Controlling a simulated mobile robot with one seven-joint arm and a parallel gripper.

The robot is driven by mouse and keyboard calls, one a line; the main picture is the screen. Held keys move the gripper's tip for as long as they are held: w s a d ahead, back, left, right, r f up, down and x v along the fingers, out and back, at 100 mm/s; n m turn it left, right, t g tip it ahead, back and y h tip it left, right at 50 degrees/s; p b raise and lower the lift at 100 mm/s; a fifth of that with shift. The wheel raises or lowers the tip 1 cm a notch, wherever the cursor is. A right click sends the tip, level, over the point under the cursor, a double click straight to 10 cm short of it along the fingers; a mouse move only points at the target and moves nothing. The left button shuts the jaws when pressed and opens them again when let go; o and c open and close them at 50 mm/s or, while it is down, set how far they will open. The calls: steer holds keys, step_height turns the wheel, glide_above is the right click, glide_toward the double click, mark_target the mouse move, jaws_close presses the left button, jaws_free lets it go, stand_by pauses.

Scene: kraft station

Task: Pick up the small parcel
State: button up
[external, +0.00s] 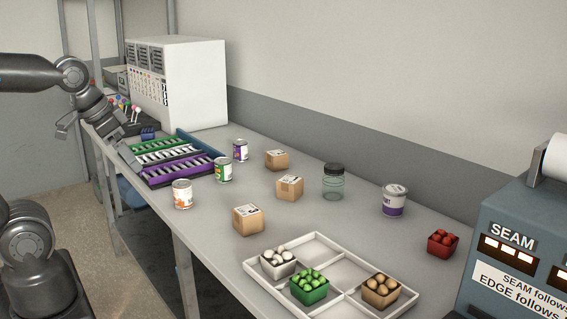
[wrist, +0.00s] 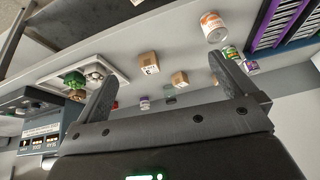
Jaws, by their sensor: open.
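Three brown cardboard parcels with white labels stand apart on the grey table. The near parcel (external: 248,220) is by the white tray, the middle parcel (external: 289,188) is farther back, and the far parcel (external: 276,160) is nearest the wall. They look similar; I cannot tell which is the small one. In the wrist view, one parcel (wrist: 148,63) and another (wrist: 180,79) show between the fingers, with a third partly hidden by the right finger. My gripper (external: 97,143) is open and empty at the table's far left end, well away from the parcels; its fingers frame the wrist view (wrist: 163,60).
Several cans, including an orange-labelled can (external: 182,194), stand left of the parcels. A divided white tray (external: 328,243) holds produce baskets. Coloured racks (external: 178,170) lie left.

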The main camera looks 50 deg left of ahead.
steer(key=shift+s+a+f+n, duration=0.1)
steer(key=shift+s+f+n, duration=0.3)
steer(key=shift+s+n, duration=0.15)
steer(key=c, duration=0.4)
steer(key=shift+c, duration=0.2)
steer(key=shift+r, duration=0.1)
steer(key=g, duration=0.5)
glide_above(249, 209)
steer(key=shift+m, duration=0.35)
steer(key=f, duration=0.6)
steer(key=s+f, duration=0.1)
steer(key=f, duration=0.2)
steer(key=shift+a+f, duration=0.15)
steer(key=shift+w+f, duration=0.25)
steer(key=f, duration=1)
steer(key=shift+w+d+f, duration=0.2)
steer(key=shift+d+f, duration=0.05)
steer(key=shift+f, duration=0.15)
